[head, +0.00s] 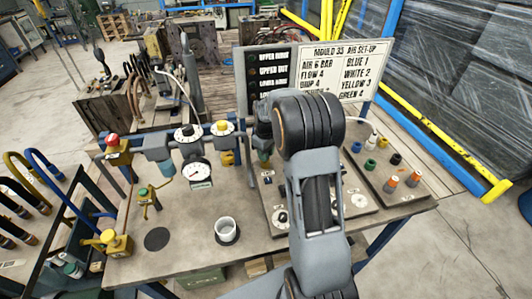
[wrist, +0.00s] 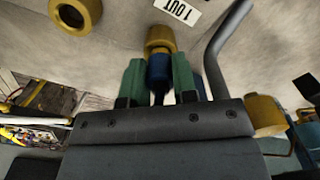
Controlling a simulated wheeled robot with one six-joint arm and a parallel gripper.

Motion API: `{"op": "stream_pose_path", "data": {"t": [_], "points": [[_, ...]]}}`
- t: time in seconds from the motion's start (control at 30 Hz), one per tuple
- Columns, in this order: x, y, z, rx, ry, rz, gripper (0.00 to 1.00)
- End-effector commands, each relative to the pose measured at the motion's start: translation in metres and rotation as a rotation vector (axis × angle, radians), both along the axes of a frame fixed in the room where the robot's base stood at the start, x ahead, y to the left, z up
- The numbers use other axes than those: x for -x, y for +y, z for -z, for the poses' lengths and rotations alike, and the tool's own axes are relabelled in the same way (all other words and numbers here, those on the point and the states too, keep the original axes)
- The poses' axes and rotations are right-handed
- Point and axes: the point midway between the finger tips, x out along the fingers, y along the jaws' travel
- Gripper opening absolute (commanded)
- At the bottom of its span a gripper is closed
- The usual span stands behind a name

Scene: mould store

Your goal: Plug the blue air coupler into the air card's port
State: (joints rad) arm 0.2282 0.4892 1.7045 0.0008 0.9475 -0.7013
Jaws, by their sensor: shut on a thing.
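The blue air coupler (wrist: 158,70) is between the green fingertips of my gripper (wrist: 159,78) in the wrist view, shut on its sides. Its front end meets a brass port (wrist: 160,37) in line with it. I cannot tell whether it is seated in the port or only at its mouth. A label reading "1 OUT" (wrist: 178,10) lies just beyond this port. The air card (head: 340,65) stands at the back of the bench in the head view and lists "BLUE 1". My arm hides most of the gripper, and I cannot make out the coupler there.
Other brass ports (wrist: 76,12) flank the held coupler, and a grey curved tube (wrist: 218,55) is close on its right. A tray (head: 412,192) at the bench's right holds several coloured fittings. A gauge (head: 197,172) and a white cup (head: 225,230) stand left of my arm.

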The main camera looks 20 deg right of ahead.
Motion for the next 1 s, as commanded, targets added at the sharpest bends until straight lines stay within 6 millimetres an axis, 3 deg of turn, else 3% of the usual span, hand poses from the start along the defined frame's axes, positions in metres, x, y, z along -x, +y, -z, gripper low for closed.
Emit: {"op": "stream_pose_path", "data": {"t": [0.2, 0.23, 0.3, 0.5, 0.67, 0.9, 1.0], "points": [[0.0003, 0.0001, 0.0014, 0.0, 0.001, 0.0, 0.0], [0.0003, 0.0001, 0.0013, 0.0, 0.001, 0.0, 0.28], [0.0003, 0.0001, 0.0012, 0.0, 0.001, 0.0, 0.35], [0.0001, 0.0, 0.001, 0.0, 0.001, 0.0, 0.54], [0.0001, 0.0, 0.001, 0.0, 0.0, 0.0, 0.56], [0.0002, 0.0, 0.0011, 0.0, 0.001, 0.0, 0.77], [0.0001, 0.0, 0.001, 0.0, 0.001, 0.0, 0.77]]}}
